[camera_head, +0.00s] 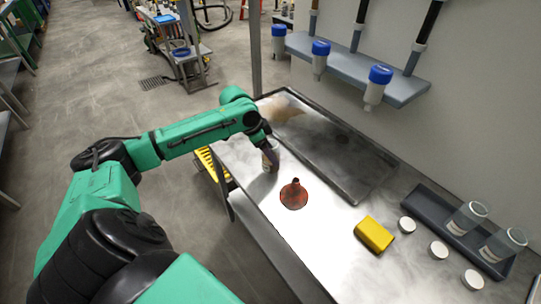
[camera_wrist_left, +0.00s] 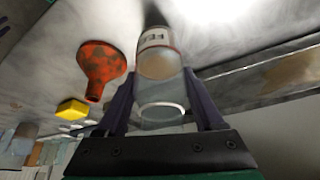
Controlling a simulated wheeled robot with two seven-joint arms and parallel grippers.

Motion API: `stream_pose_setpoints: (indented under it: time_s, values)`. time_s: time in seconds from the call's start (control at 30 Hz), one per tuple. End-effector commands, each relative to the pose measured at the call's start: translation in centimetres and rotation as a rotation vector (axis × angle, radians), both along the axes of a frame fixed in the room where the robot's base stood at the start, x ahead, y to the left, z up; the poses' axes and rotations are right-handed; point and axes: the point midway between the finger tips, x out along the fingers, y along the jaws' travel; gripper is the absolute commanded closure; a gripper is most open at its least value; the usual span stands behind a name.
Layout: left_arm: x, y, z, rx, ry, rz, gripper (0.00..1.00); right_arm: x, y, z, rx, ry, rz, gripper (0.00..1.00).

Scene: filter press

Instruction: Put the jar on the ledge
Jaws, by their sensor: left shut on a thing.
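My left gripper (camera_head: 270,157) is at the near left part of the steel worktop, with its fingers around a small clear jar (camera_head: 272,146). In the left wrist view the jar (camera_wrist_left: 159,62) sits between the two dark fingers (camera_wrist_left: 160,105), and it has a white label with dark lettering. It is brownish inside. I cannot tell whether its far end touches the worktop. My right gripper is not in view.
A red funnel (camera_head: 294,195) stands close to the gripper, with a yellow block (camera_head: 374,234) farther right. White round lids (camera_head: 438,250) and a dark tray (camera_head: 428,203) with two clear jars (camera_head: 467,218) lie right. A shallow sunken tray (camera_head: 335,160) lies behind. Dark pipes (camera_head: 422,35) rise above the ledge.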

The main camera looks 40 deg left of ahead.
Motion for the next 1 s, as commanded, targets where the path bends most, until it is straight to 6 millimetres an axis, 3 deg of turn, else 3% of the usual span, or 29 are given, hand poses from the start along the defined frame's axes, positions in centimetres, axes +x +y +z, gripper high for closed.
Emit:
stream_pose_setpoints:
  time_s: [0.13, 0.47, 0.5, 0.57, 0.87, 1.0]
  values:
    - [0.0, 0.0, -2.1, -0.001, -0.001, 0.001, 1.0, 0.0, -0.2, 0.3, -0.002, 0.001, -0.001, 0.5]
    - [0.0, 0.0, -2.5, -0.001, -0.001, 0.0, 1.0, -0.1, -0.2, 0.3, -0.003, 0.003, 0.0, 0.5]
    - [0.0, 0.0, -2.5, 0.0, 0.0, 0.0, 0.2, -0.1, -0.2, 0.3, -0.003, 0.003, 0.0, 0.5]
    - [0.0, 0.0, -2.5, 0.0, 0.0, 0.0, 0.01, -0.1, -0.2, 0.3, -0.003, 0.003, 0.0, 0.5]
    - [0.0, 0.0, -2.4, 0.0, 0.0, 0.0, 0.01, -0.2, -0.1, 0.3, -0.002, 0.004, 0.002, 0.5]
    - [-0.2, 0.3, -1.4, 0.002, -0.003, 0.0, 0.01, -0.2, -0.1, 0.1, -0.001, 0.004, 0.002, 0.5]
